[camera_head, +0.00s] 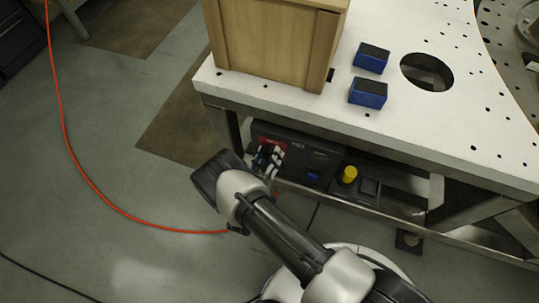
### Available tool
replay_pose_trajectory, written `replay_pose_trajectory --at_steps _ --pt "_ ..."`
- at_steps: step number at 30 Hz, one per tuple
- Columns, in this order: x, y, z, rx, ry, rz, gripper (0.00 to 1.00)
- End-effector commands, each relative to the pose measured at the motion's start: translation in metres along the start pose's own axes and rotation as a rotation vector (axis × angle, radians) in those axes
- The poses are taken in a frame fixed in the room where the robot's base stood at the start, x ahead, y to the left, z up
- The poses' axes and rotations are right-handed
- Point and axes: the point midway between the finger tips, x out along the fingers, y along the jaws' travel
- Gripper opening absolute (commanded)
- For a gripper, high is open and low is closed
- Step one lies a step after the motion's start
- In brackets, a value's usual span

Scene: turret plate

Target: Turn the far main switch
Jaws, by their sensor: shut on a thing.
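A black control box (318,157) sits under the white table. A red plate (270,145) on the left part of its face marks a main switch. My gripper (268,158) is in front of this red plate, shut on the main switch. The fingers hide most of the switch, so its knob and turned position cannot be seen.
A yellow knob (348,174) and a blue part (313,176) sit to the right on the boxes below the table. The white tabletop (440,125) overhangs them and carries a wooden crate (265,45) and two blue blocks (368,93). An orange cable (85,175) lies on the floor at left.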

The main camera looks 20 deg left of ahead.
Motion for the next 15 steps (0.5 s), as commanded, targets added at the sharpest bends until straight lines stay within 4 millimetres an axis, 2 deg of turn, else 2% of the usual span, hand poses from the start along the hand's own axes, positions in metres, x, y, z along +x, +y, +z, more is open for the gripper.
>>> replay_pose_trajectory --at_steps 15 --pt "-0.0001 -0.0005 0.0005 -0.487 0.004 -0.001 0.24"
